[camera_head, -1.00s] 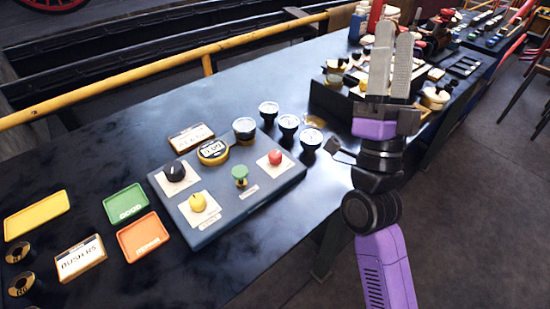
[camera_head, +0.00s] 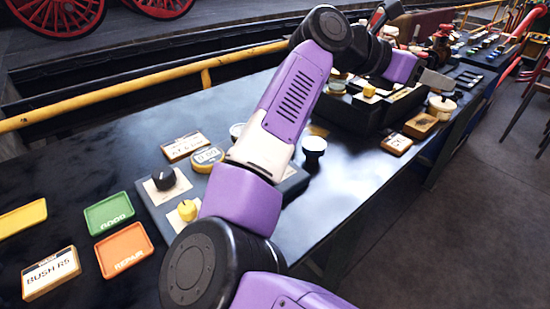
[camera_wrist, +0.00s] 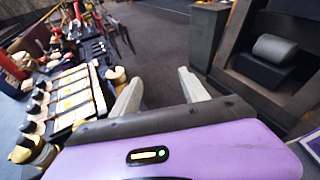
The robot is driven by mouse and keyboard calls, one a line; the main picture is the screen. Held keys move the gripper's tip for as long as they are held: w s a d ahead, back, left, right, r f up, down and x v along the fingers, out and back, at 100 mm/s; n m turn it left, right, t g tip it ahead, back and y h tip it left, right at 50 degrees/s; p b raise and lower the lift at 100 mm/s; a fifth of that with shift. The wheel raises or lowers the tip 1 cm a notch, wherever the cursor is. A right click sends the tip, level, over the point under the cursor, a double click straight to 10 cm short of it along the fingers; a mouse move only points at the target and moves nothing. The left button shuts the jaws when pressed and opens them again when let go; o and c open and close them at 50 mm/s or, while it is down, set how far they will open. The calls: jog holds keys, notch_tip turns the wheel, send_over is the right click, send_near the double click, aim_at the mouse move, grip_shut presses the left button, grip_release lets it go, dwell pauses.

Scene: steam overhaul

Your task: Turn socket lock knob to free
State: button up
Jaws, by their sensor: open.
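No label for the socket lock knob can be read, so I cannot tell which knob it is. A black knob (camera_head: 164,179) and a yellow knob (camera_head: 187,210) stand on the near control panel (camera_head: 156,209), whose right part is hidden behind my arm. Another yellow knob (camera_head: 369,90) sits on the dark box (camera_head: 350,108) farther along the bench. My gripper is beyond that box, with a grey finger (camera_head: 437,80) showing past my purple wrist. In the wrist view my gripper (camera_wrist: 160,92) is open and empty, with its fingers well apart over the floor.
Yellow, green (camera_head: 109,213) and orange (camera_head: 124,250) trays lie at the bench's left. A round black-based gauge (camera_head: 314,147) stands near the bench's front edge. A yellow rail (camera_head: 110,86) runs behind.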

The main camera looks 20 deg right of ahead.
jog(key=w+a+f+m+t+y, duration=0.1)
jog(key=w+a+f+y, duration=0.2)
jog(key=a, duration=0.6)
jog(key=w+a+f+m+t+y+b, duration=0.1)
jog(key=w+a+f+y, duration=0.2)
jog(key=a+y, duration=0.3)
jog(key=w+a+f+m+y, duration=0.2)
jog(key=w+a+f+y, duration=0.2)
jog(key=a, duration=0.8)
jog(key=shift+w+a+f+t+y, duration=0.1)
jog(key=shift+a+f+t+y, duration=0.15)
jog(key=shift+f+t+y, duration=0.25)
jog(key=shift+a+m, duration=0.1)
jog(key=shift+m, duration=0.2)
jog(key=shift+f+b, duration=0.55)
jog(key=shift+f, duration=3.3)
grip_shut()
